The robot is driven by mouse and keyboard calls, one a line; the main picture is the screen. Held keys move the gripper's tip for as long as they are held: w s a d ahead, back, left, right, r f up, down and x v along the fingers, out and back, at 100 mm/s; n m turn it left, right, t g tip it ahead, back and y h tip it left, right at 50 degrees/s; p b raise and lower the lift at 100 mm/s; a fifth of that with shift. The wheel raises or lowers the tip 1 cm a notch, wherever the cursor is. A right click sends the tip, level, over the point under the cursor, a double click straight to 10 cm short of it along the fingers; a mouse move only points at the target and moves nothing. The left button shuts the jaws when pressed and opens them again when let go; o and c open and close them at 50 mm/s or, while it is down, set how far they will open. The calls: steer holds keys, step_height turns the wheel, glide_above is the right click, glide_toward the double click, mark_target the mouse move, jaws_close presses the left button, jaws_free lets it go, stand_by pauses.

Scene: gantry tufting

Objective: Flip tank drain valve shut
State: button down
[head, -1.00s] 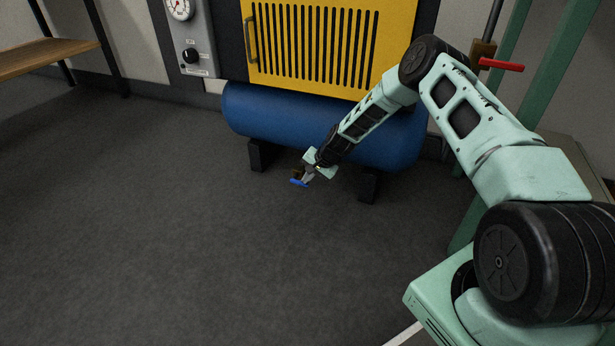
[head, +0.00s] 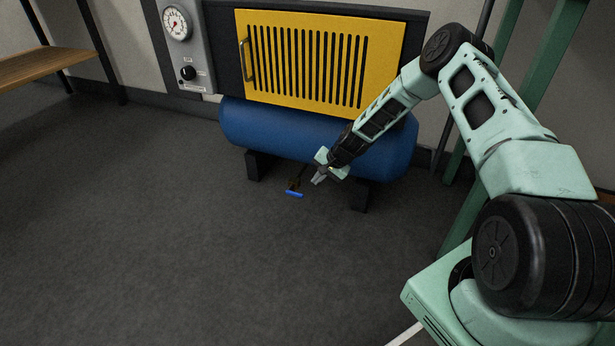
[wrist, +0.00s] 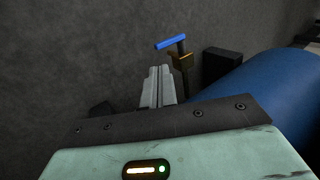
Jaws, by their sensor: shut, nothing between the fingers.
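The drain valve has a blue lever handle (head: 294,194) and a brass body (head: 292,184), low at the front of the blue tank (head: 250,125). In the wrist view the blue handle (wrist: 171,43) sits beyond the fingertips, joined to the brass fitting (wrist: 183,61) on a dark pipe. The handle lies crosswise to the pipe there. My gripper (head: 318,181) is shut and empty, just right of the valve in the head view. Its closed fingers (wrist: 158,72) show in the wrist view, with a visible gap to the handle.
The tank stands on dark feet (head: 359,195) under a yellow slatted panel (head: 318,60). A grey panel with a gauge (head: 177,23) and a black knob (head: 188,73) is at upper left. A wooden shelf (head: 35,65) is at far left. The floor in front is clear.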

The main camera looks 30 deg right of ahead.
steer(key=shift+s+d+r+p, duration=0.25)
steer(key=shift+s+d+r, duration=0.25)
steer(key=shift+s, duration=0.1)
steer(key=shift+s+d+r+p, duration=0.2)
steer(key=shift+s+d+r, duration=0.25)
steer(key=shift+s, duration=0.15)
steer(key=s+a+r+n+g+p, duration=0.15)
steer(key=s+a+r+n, duration=0.35)
steer(key=a+r, duration=0.65)
steer(key=s+a+r+n+g, duration=0.2)
steer(key=s+a+r+n, duration=0.25)
steer(key=a+r, duration=0.7)
steer(key=s+a+r+n+g+h, duration=0.1)
steer(key=s+a+r+n, duration=0.1)
steer(key=s+a+r, duration=0.3)
steer(key=s+a+r+n, duration=0.1)
steer(key=s+a+n, duration=0.1)
steer(key=s, duration=0.6)
steer(key=s+r+n+h+p, duration=0.1)
steer(key=s+r+n, duration=0.15)
steer(key=s, duration=0.55)
steer(key=s+r+n+h+p, duration=0.15)
steer(key=s+r, duration=0.25)
steer(key=s, duration=0.4)
step_height(320, 180, up, 38)
steer(key=p, duration=3.7)
steer(key=shift+s+d+f, duration=0.15)
steer(key=shift+s+d, duration=0.15)
steer(key=shift+s, duration=0.15)
steer(key=shift+n, duration=0.25)
